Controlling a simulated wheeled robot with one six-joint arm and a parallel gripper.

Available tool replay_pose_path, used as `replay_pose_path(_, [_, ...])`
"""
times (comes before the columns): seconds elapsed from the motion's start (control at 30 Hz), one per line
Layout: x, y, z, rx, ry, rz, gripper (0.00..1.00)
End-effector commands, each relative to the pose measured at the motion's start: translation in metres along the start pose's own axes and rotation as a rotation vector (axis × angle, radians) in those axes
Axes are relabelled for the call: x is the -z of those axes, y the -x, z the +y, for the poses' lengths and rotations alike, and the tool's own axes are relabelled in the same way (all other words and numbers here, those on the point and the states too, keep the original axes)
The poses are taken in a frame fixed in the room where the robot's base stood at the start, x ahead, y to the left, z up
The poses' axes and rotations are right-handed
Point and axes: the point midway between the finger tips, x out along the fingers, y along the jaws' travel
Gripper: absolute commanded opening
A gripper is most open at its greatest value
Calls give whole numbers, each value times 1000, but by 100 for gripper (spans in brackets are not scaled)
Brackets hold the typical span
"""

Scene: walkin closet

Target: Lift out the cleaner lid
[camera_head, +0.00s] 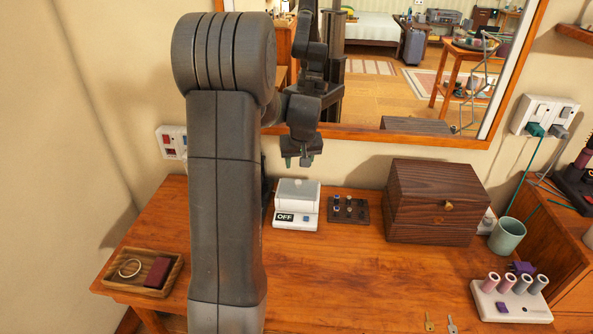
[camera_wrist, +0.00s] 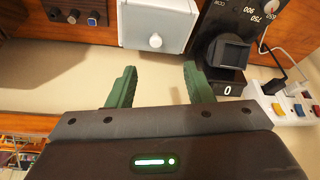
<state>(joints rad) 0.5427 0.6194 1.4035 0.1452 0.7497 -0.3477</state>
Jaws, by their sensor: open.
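The cleaner (camera_head: 296,219) is a small white box with an "OFF" label on its front, standing near the back of the wooden table. Its pale grey lid (camera_head: 291,193) is seated on top. In the wrist view the lid (camera_wrist: 175,25) shows a round white knob (camera_wrist: 155,41). My gripper (camera_head: 299,162) is above the cleaner, with a gap between. In the wrist view its green fingers (camera_wrist: 159,70) are apart and empty, and the knob appears beyond the fingertips, roughly between them. Nothing touches the lid.
A black stand with small pieces (camera_head: 348,209) and a wooden box (camera_head: 437,203) are right of the cleaner. A black device with a dial (camera_wrist: 228,52) stands beside it. A mirror (camera_head: 405,130) hangs behind. A tray (camera_head: 173,278) is at left. The front middle is clear.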

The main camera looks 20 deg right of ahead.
Motion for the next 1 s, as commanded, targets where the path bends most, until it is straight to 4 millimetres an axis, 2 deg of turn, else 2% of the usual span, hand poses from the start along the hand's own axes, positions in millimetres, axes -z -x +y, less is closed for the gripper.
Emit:
replay_pose_path(0.17, [5,-13,8,-3,-5,4,47])
replay_pose_path(0.53, [6,-74,8,-3,-5,4,47])
replay_pose_path(0.87, [5,-94,7,-3,-5,4,47])
replay_pose_path(1.0, [4,-110,7,-3,-4,2,47])
